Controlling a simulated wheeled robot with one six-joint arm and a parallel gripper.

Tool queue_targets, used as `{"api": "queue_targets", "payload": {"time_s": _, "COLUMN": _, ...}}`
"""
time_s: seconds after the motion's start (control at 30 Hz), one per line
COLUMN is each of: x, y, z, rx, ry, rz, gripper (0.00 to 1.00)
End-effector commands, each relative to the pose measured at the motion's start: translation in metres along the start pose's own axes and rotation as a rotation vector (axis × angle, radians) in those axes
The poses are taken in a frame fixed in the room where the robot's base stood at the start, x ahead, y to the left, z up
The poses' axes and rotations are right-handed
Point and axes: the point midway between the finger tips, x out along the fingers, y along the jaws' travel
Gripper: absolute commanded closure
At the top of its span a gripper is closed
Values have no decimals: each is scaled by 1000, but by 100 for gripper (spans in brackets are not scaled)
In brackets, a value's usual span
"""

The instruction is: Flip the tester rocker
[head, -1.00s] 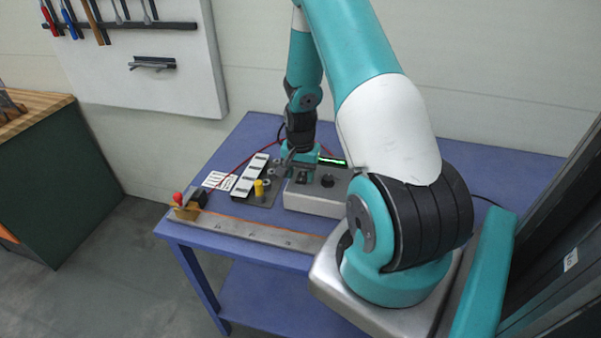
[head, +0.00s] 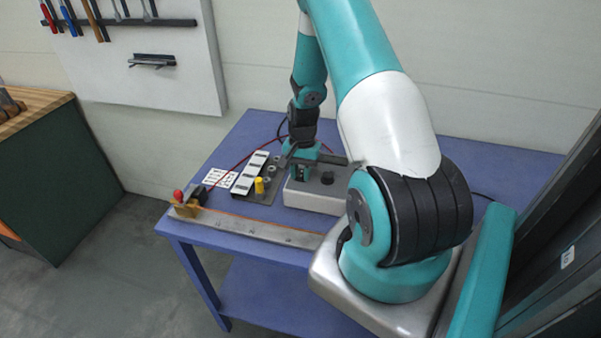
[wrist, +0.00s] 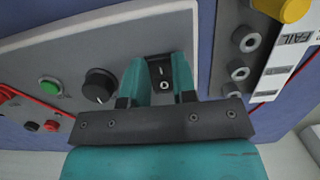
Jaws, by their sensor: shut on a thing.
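The tester (head: 318,200) is a grey box on the blue table, and its panel (wrist: 125,42) fills the left of the wrist view. The black rocker (wrist: 159,72), marked I and O, sits at the panel's right side. My gripper (wrist: 159,80) points at the panel with its teal fingers on either side of the rocker, shut on it.
A black knob (wrist: 99,85) and a green button (wrist: 48,86) are left of the rocker. Right of it is a plate with round sockets (wrist: 239,73), a FAIL label and a yellow post (head: 259,186). A long metal bar (head: 250,231) lies along the table's front.

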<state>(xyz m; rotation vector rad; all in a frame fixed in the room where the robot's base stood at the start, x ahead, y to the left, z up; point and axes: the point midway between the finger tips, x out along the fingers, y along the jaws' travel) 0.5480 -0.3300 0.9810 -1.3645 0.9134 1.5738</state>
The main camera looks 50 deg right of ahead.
Motion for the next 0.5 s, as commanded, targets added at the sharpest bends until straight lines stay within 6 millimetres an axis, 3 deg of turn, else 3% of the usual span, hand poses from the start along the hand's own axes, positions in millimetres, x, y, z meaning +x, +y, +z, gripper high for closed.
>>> {"api": "queue_targets", "payload": {"time_s": 0.2, "x": -2, "y": 0, "z": -4, "rx": 0, "ry": -133, "rz": 0, "gripper": 98}}
{"api": "queue_targets", "payload": {"time_s": 0.5, "x": -3, "y": 0, "z": -4, "rx": -2, "ry": -154, "rz": -1, "gripper": 98}}
